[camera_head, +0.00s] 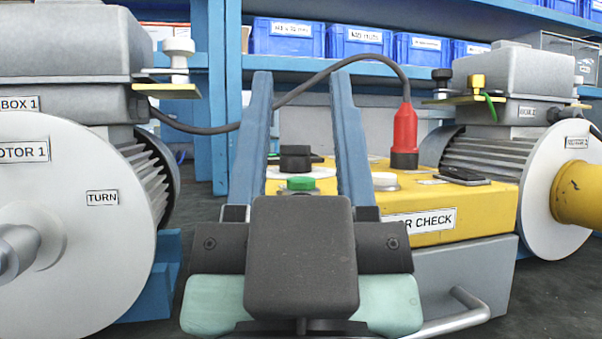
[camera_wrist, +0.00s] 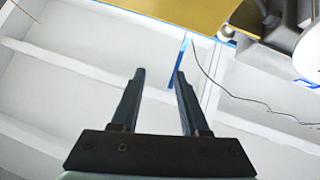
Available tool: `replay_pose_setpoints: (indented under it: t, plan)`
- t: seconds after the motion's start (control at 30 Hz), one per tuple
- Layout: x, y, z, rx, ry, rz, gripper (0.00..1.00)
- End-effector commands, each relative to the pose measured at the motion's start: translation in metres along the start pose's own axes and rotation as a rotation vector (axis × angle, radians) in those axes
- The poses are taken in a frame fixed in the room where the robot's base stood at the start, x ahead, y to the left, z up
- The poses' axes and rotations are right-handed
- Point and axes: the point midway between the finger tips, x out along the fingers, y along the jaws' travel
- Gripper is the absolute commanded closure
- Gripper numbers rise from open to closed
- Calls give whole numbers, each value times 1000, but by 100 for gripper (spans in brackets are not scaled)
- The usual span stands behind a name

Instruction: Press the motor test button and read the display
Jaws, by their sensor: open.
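The yellow-topped check box (camera_head: 490,205) stands on the bench, its label partly hidden and ending in "R CHECK". A green button (camera_head: 301,183) shows on it between my fingers, with a black knob (camera_head: 295,157) on a white dial behind. A white round button (camera_head: 384,180) lies to the right. A dark flat panel (camera_head: 461,175), perhaps the display, lies at the right; no reading is visible. My gripper (camera_head: 302,78) is open and empty, its fingers pointing up in front of the box. The wrist view also shows my gripper (camera_wrist: 160,72), with nothing between the fingers.
Motor 1 (camera_head: 80,220) stands close on the left, and a second motor (camera_head: 547,190) on the right. A red plug (camera_head: 405,130) with a black cable stands on the box. A metal handle (camera_head: 465,310) juts from the box front. Blue bins (camera_head: 360,42) line the shelf behind.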

Motion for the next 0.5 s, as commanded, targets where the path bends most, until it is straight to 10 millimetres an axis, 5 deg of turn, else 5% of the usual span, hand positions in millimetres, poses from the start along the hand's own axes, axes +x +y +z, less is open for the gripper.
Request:
replay_pose_setpoints:
  t: [0.23,0.5]
  plan:
    - [0,0,0,0,0,0,100]
    - [0,0,0,0,0,0,100]
